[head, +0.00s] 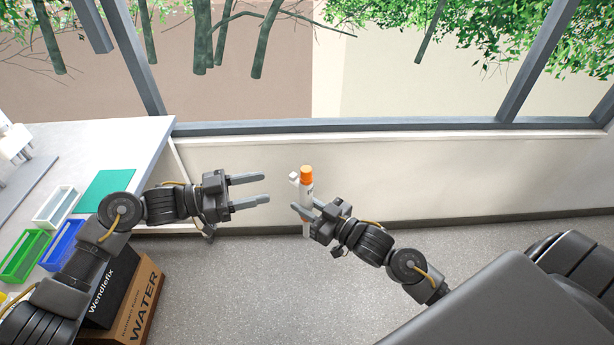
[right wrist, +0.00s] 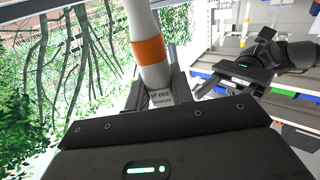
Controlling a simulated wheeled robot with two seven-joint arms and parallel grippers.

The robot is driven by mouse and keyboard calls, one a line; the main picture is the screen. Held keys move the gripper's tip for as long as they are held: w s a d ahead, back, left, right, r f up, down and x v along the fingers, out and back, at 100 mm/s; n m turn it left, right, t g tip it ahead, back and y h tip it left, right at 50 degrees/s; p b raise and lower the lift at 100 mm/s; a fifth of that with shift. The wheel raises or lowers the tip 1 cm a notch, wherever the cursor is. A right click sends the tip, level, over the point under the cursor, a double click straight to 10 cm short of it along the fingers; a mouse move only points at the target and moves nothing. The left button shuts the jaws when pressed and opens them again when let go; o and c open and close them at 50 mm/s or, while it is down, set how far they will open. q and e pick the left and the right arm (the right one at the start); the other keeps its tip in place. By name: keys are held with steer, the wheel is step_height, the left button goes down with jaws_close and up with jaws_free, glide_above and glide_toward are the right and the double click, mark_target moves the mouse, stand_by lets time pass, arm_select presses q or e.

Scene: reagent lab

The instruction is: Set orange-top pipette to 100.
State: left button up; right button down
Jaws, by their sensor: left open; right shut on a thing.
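The orange-top pipette (head: 306,184) is a white pipette with an orange cap, held upright in the head view. My right gripper (head: 307,212) is shut on its body below the orange top. In the right wrist view the pipette (right wrist: 149,58) shows an orange band and a small label with dark print, too small to read surely. My left gripper (head: 267,189) is open and empty, to the left of the pipette, with its fingers pointing toward it and a gap between. The left gripper also shows in the right wrist view (right wrist: 196,90).
A white bench (head: 110,140) stands at the left with a green mat (head: 105,190) and white, blue (head: 62,243) and green (head: 24,256) trays. Cardboard boxes (head: 137,305) stand on the floor below. A window wall (head: 400,170) is behind. The floor between is clear.

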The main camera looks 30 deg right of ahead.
mark_target(308, 177)
arm_select(q)
steer(key=x, duration=1.2)
steer(key=shift+w, duration=0.1)
steer(key=c, duration=1)
